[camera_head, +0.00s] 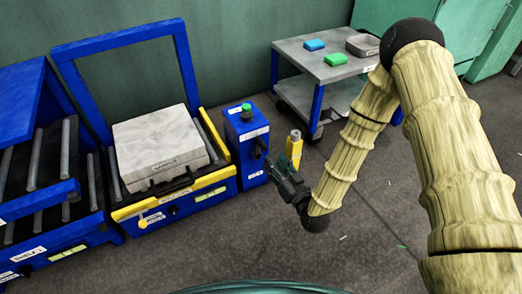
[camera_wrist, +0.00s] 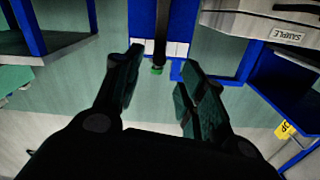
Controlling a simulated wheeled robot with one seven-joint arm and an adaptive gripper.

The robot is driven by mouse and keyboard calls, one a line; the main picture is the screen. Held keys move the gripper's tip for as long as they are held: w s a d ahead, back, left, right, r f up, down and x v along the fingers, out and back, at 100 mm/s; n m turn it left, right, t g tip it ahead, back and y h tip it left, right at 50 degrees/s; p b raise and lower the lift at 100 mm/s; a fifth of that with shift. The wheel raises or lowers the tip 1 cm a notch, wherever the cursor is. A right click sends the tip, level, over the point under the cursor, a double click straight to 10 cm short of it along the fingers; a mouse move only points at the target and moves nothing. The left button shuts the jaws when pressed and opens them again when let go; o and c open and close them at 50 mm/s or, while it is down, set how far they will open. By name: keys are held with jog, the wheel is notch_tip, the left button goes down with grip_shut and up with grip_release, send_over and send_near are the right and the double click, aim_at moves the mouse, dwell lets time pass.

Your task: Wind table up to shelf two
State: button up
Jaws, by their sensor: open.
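The table (camera_head: 210,182) is a blue roller table with a yellow front bar, low beside the shelf rack (camera_head: 70,195). A pale case (camera_head: 160,145) labelled SAMPLE lies on it; the case also shows in the wrist view (camera_wrist: 262,22). A blue box (camera_head: 247,128) with a green top knob stands at the table's right. A dark crank-like part (camera_head: 259,148) is on its side. My gripper (camera_head: 281,174) is just right of this part. In the wrist view my gripper (camera_wrist: 165,65) is open and empty, with a dark bar (camera_wrist: 160,30) beyond the fingertips. Contact cannot be told.
A grey cart (camera_head: 322,64) with blue and green blocks and a grey tray stands behind. A yellow object (camera_head: 294,147) stands on the floor behind my gripper. The rack has two roller tiers at the left. The floor at right is mostly clear.

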aim_at(261, 144)
jog(key=b+x, duration=0.4)
jog(key=x, duration=0.5)
jog(key=shift+w+a, duration=0.1)
jog(key=shift+w, duration=0.1)
jog(key=shift+w+a+r, duration=0.1)
jog(key=shift+w+a, duration=0.2)
jog(key=shift+w, duration=0.3)
grip_shut()
